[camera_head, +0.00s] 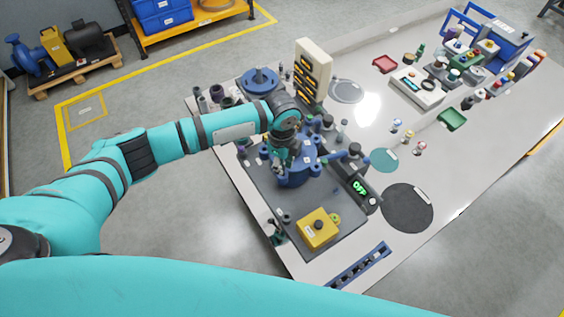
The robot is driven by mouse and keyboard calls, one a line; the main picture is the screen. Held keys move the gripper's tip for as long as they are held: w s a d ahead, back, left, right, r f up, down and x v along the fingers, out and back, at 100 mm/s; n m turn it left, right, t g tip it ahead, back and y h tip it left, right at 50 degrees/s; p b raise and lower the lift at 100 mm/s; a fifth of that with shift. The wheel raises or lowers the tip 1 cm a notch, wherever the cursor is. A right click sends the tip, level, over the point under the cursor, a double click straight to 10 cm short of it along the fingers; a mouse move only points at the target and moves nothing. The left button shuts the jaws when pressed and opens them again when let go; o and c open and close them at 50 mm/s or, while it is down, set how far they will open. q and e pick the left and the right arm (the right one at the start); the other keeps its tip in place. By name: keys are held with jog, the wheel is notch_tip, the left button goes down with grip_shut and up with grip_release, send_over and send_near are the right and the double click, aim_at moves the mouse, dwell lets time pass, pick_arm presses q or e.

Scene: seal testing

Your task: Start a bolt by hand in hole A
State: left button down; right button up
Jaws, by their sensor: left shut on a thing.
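My left arm reaches in from the left, with its wrist over the blue round flanged fixture (297,172) on the dark mat. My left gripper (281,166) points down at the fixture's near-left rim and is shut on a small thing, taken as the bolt. The bolt is too small and too hidden by the fingers to make out. Hole A cannot be told apart from the other parts of the flange, and whether the bolt touches it cannot be told. My right gripper is not in view.
A yellow box with a dark button (318,229) stands on the mat's front. A panel (311,70) rises behind. A black disc (407,208) and a blue slotted rack (358,268) lie on the table (460,175).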

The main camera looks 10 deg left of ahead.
pick_arm(q)
jog(key=shift+f+b, duration=0.3)
jog(key=shift+f, duration=0.7)
dwell(0.8)
jog(key=shift+s+f, duration=0.1)
dwell(0.8)
jog(key=m, duration=0.4)
jog(key=m, duration=0.4)
jog(key=shift+f+b, duration=0.1)
jog(key=shift+b, duration=0.2)
jog(key=shift+s, duration=0.1)
